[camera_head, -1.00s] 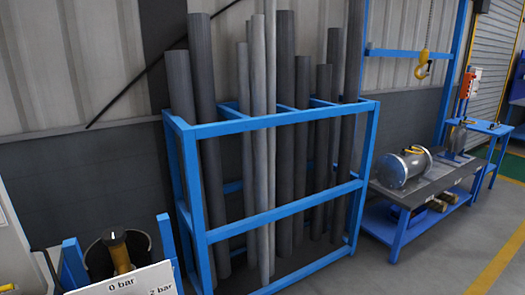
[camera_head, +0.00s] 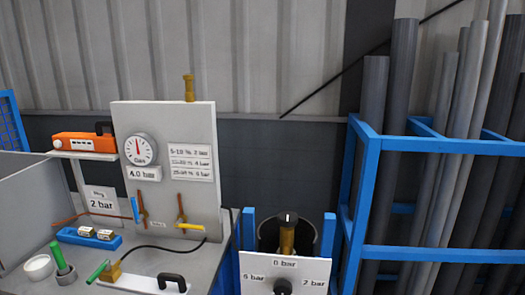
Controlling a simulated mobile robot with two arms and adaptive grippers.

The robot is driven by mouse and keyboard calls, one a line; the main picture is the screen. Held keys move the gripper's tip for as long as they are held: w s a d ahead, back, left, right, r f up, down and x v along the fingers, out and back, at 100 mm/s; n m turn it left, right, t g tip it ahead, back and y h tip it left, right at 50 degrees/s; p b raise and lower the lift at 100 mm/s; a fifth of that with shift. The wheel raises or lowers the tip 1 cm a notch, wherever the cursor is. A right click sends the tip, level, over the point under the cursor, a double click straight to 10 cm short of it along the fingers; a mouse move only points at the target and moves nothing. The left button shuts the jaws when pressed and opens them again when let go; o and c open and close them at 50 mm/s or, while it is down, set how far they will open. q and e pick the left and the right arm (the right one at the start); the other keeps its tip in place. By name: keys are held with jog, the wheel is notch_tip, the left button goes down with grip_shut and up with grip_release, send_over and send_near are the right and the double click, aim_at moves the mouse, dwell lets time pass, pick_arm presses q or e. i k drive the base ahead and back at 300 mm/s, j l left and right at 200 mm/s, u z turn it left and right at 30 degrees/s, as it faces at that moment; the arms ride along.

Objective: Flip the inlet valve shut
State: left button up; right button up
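A white upright panel (camera_head: 205,135) stands on the bench at the left. Low on it are two small valves: one with a blue handle (camera_head: 134,209) standing nearly upright, and one with a yellow handle (camera_head: 190,227) lying nearly level. The label between them is too small to read, so I cannot tell which is the inlet valve. A round gauge (camera_head: 139,149) sits above, over a "4.0 bar" plate (camera_head: 144,174). Neither of my grippers is in view.
A grey bench (camera_head: 205,258) carries a black hose, a green-handled fitting (camera_head: 98,271), a white cup (camera_head: 38,267) and a blue tray (camera_head: 75,238). An orange device (camera_head: 85,142) sits on a shelf. A dial board (camera_head: 260,272) and blue pipe rack (camera_head: 440,145) stand to the right.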

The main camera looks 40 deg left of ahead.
aim_at(138, 218)
jog(key=u, duration=0.4)
jog(key=j+u, duration=0.1)
jog(key=u, duration=0.75)
jog(key=i+u, duration=0.1)
jog(key=u, duration=0.7)
